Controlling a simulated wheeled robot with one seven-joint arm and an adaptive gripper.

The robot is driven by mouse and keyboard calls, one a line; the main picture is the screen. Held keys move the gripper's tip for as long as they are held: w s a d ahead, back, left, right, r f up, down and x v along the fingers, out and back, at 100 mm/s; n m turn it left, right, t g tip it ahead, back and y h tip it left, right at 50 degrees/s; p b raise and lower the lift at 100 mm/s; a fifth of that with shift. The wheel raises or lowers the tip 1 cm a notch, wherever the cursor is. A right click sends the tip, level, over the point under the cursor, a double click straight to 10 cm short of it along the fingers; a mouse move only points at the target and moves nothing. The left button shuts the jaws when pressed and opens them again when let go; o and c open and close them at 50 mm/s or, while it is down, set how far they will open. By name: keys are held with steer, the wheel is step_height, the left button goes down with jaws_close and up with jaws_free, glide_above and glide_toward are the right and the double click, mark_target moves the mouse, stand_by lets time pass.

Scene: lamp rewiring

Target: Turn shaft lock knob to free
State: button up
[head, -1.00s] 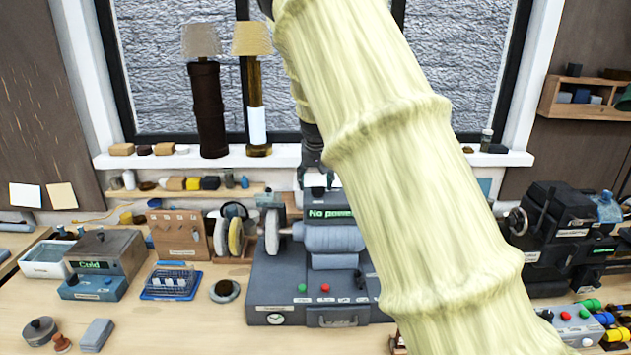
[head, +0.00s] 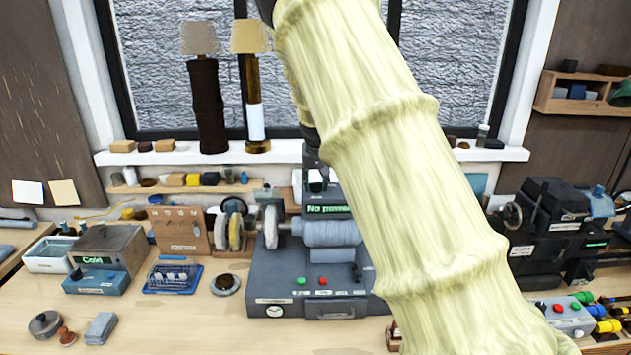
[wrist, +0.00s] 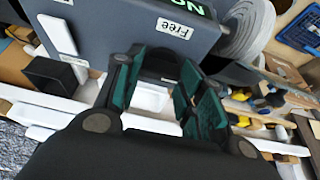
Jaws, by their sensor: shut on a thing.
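The grey buffing machine (head: 300,285) stands mid-bench, with a "No power" display on its rear housing. My gripper (head: 317,178) is at the top of that housing, partly hidden behind my arm. In the wrist view, my gripper (wrist: 160,92) has its green-padded fingers a little apart, beside the grey housing (wrist: 120,30). A white label reading "Free" (wrist: 175,28) is on the housing just beyond the fingers. A dark part (wrist: 160,62), apparently the shaft lock knob, sits between the fingers. They are shut on it and hide most of it, so its pointing direction cannot be told.
My arm covers the machine's right side. A pale buffing wheel (head: 271,227) is at its left, with a rack of wheels (head: 232,250) beyond. A black machine (head: 545,235) stands at right. Two lamps (head: 207,105) stand on the sill.

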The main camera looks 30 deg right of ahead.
steer(key=shift+f+b, duration=0.15)
steer(key=shift+b, duration=0.15)
steer(key=n+y+b, duration=0.1)
steer(key=n+b, duration=0.1)
steer(key=shift+d+f+n, duration=0.1)
steer(key=shift+d+n, duration=0.05)
steer(key=shift+n, duration=0.25)
steer(key=n+y+b, duration=0.2)
steer(key=n, duration=0.3)
steer(key=shift+d+n, duration=0.15)
steer(key=shift+n, duration=0.25)
steer(key=n+y, duration=0.2)
steer(key=n, duration=0.3)
steer(key=shift+d, duration=0.1)
steer(key=shift+n+g+y, duration=0.6)
steer(key=shift+n+g, duration=0.2)
steer(key=shift+n, duration=1.3)
steer(key=o, duration=1)
steer(key=shift+w, duration=0.15)
